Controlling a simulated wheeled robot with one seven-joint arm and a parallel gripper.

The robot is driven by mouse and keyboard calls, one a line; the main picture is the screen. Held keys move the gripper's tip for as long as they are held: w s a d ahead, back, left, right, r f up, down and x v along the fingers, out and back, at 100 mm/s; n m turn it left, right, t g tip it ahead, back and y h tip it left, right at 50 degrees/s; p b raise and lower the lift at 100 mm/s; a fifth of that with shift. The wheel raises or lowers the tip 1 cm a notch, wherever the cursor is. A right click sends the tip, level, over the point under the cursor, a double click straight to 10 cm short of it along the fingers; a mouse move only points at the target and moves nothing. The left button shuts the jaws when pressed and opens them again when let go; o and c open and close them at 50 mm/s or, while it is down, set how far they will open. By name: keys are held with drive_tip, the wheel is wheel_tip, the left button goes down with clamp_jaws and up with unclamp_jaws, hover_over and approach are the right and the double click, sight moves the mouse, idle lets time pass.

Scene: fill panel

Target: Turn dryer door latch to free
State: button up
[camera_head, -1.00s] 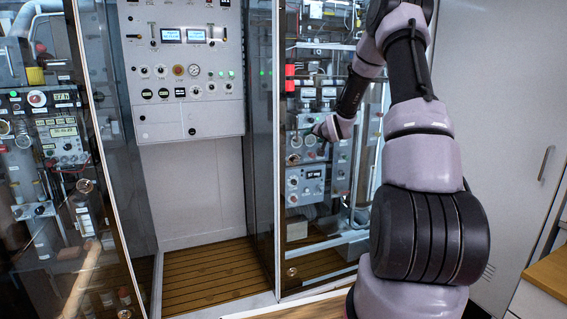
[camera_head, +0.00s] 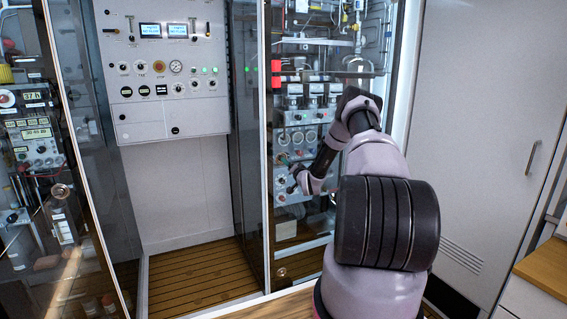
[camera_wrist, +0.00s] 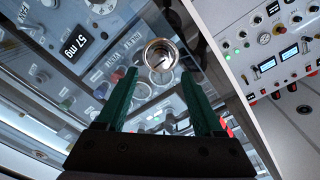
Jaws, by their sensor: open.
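A round metal latch (camera_wrist: 161,55) sits on the glass door in the wrist view, with a bright ring and a recessed centre. A similar round latch (camera_head: 281,272) shows low on the right cabinet's glass door in the head view. My gripper (camera_wrist: 159,75) is open, its two green fingers apart and pointing at the door. The latch lies just beyond the fingertips, roughly centred between them, and I cannot tell the exact gap. Nothing is held. In the head view my fingers are too small to make out at the arm's end.
A white frame post (camera_head: 268,160) borders the door on the left. The fill panel (camera_head: 165,65) stands further left. Another glass door (camera_head: 70,240) is at far left, and a wooden counter (camera_head: 543,268) at right.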

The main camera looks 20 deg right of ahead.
drive_tip(key=w, duration=0.6)
drive_tip(key=shift+d, duration=0.15)
clamp_jaws()
